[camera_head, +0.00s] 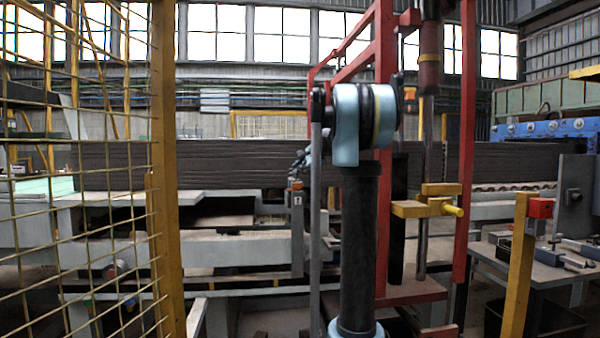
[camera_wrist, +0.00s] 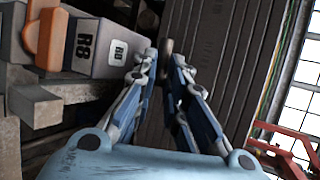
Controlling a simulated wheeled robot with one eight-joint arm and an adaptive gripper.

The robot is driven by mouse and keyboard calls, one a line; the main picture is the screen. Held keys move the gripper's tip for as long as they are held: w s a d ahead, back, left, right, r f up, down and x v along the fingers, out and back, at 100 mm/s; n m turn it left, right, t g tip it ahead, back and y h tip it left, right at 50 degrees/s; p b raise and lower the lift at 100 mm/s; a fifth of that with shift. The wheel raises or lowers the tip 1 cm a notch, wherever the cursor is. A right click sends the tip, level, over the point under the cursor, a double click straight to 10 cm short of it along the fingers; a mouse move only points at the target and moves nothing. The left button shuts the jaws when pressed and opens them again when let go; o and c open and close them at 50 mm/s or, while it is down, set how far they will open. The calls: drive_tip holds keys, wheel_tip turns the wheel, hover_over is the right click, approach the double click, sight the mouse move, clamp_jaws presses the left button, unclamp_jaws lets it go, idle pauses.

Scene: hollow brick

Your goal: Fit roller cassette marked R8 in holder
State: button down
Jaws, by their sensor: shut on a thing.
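The grey roller cassette marked R8 (camera_wrist: 92,38), with an orange grip (camera_wrist: 50,38), is at the upper left in the wrist view. It sits directly beside a grey block with a white R8 label (camera_wrist: 118,50), apparently the holder; I cannot tell how deeply it is seated. In the head view the orange grip (camera_head: 295,184) shows small at the top of a grey post (camera_head: 297,235). My gripper (camera_wrist: 166,58) is to the right of the cassette, apart from it. Its fingertips close on a small brownish knob (camera_wrist: 167,46), whose lower part is hidden. My gripper (camera_head: 300,166) is partly hidden by my arm in the head view.
A long dark ribbed clay column (camera_head: 200,165) runs behind the post, close behind my fingertips in the wrist view (camera_wrist: 225,60). A red frame (camera_head: 383,60) and yellow bracket (camera_head: 425,208) stand right. Yellow mesh fencing (camera_head: 160,170) stands left. A tool-strewn bench (camera_head: 545,275) is far right.

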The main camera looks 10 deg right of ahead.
drive_tip(key=shift+f, duration=2.2)
idle(0.9)
drive_tip(key=c, duration=1.5)
unclamp_jaws()
drive_tip(key=shift+c, duration=0.2)
drive_tip(key=v, duration=1.1)
drive_tip(key=shift+s+d+r, duration=0.2)
drive_tip(key=shift+s, duration=0.1)
